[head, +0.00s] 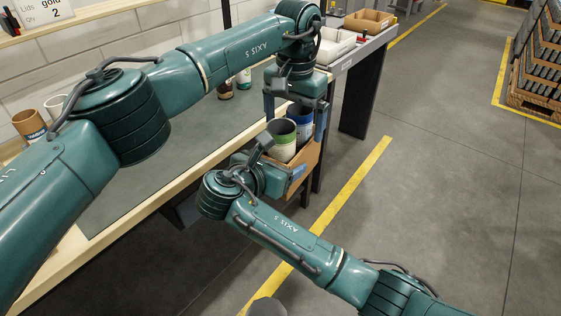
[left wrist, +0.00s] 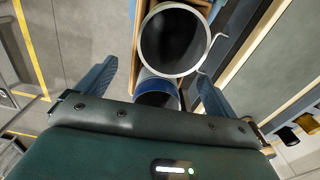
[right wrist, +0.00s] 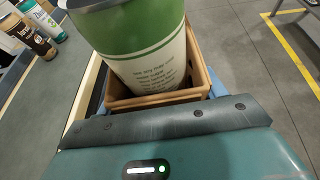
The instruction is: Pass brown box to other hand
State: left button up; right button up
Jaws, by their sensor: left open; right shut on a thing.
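The brown box (head: 313,160) is held up beside the table's right end. It carries a green-and-white can (head: 281,141) and a blue-and-white can (head: 303,118). My right gripper (head: 282,168) is shut on the box's near side. The box wall (right wrist: 204,75) and green can (right wrist: 140,45) also show in the right wrist view. My left gripper (head: 297,113) is open above the box's far part, pointing down. In the left wrist view its fingers (left wrist: 154,88) are spread on either side of the box (left wrist: 137,45) and cans. I cannot tell whether they touch it.
The table's grey top (head: 180,160) lies to the left, its wooden edge close to the box. Bottles (right wrist: 37,30) stand on it. A white bin (head: 335,45) and a cardboard bin (head: 369,21) stand behind. Open floor (head: 430,160) lies to the right.

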pick_arm(q)
notch_tip(320, 180, up, 4)
jog(key=shift+f, duration=0.15)
jog(key=a+g+h, duration=0.1)
jog(key=a+h, duration=0.1)
jog(key=s+a+r+g+h, duration=0.1)
jog(key=a+h, duration=0.1)
jog(key=s+a+r+n+g+h, duration=0.1)
jog(key=a+h, duration=0.1)
jog(key=a, duration=0.1)
jog(key=shift+s+h, duration=0.2)
jog(key=shift+h, duration=0.2)
jog(key=s+a+f+m+t, duration=0.4)
jog(key=a+f+m+t, duration=0.3)
jog(key=a+f+t, duration=0.3)
jog(key=s+a+f+m+t, duration=0.4)
jog(key=a+f+m+t, duration=0.3)
jog(key=f+t, duration=0.3)
jog(key=s+d+f+n+g+y, duration=0.1)
jog(key=s+d+f+n+g, duration=0.1)
jog(key=s+f+n, duration=0.5)
jog(key=s+d+f+n+g+y, duration=0.2)
jog(key=s+f+n+g, duration=0.2)
jog(key=s+f+n, duration=0.3)
jog(key=s+n, duration=0.2)
jog(key=n, duration=0.1)
jog(key=shift+s+d, duration=0.3)
